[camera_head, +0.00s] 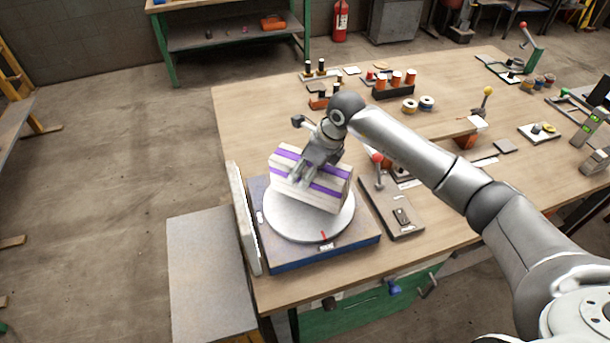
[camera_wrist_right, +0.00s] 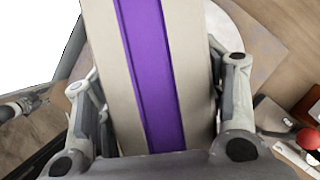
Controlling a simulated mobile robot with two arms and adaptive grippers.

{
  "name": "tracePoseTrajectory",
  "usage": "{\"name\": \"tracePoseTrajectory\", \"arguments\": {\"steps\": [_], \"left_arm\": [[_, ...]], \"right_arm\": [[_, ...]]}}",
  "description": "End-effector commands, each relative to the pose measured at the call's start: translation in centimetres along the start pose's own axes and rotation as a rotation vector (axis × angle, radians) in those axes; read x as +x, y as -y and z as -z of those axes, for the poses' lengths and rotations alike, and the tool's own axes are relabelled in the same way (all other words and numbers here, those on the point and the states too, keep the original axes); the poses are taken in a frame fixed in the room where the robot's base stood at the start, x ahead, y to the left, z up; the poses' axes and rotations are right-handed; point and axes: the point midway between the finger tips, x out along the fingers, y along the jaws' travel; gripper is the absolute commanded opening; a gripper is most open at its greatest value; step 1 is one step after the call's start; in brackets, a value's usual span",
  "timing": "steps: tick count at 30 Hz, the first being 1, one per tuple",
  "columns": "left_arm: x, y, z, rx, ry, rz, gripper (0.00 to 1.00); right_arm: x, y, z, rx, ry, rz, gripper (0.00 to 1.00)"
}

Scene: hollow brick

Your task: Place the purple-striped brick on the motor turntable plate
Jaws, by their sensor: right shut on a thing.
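The purple-striped brick (camera_head: 327,193) is a pale block with purple bands. It shows over the round grey turntable plate (camera_head: 300,223), which sits on a blue-sided base (camera_head: 330,255) at the table's near left. My right gripper (camera_head: 300,180) is shut on the brick from above. In the right wrist view the brick (camera_wrist_right: 155,80) fills the middle, with a finger on each side. I cannot tell whether its underside touches the plate. The plate's front rim is bare, with a red mark. The brick and gripper hide the plate's back part. My left gripper is not in view.
An upright pale panel (camera_head: 243,218) stands at the base's left side. A control box with a red-knobbed lever (camera_head: 378,165) stands close to the right. Orange-and-black parts (camera_head: 393,88) and spools (camera_head: 418,104) lie further back. The wooden table (camera_head: 245,115) is clear at back left.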

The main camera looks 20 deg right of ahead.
Motion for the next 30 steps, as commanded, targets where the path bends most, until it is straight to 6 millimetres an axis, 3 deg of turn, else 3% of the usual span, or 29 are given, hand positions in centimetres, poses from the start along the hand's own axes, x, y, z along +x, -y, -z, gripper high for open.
{"name": "tracePoseTrajectory", "arguments": {"steps": [6, 16, 17, 22, 30], "left_arm": [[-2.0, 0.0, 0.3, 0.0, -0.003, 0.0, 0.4], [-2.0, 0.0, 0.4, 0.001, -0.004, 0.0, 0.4], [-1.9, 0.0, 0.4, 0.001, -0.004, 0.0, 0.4], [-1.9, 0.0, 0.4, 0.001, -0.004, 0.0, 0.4], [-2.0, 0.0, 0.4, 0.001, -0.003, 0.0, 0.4]], "right_arm": [[2.1, -0.1, 0.5, 0.0, 0.004, -0.002, 0.0], [2.9, 0.0, 0.8, -0.002, 0.006, 0.0, 0.0], [3.1, -0.1, 1.1, -0.001, 0.0, -0.001, 0.64], [3.0, 0.0, 1.1, -0.001, 0.0, -0.001, 0.85], [3.0, 0.0, 1.0, -0.001, 0.0, -0.001, 0.85]]}}
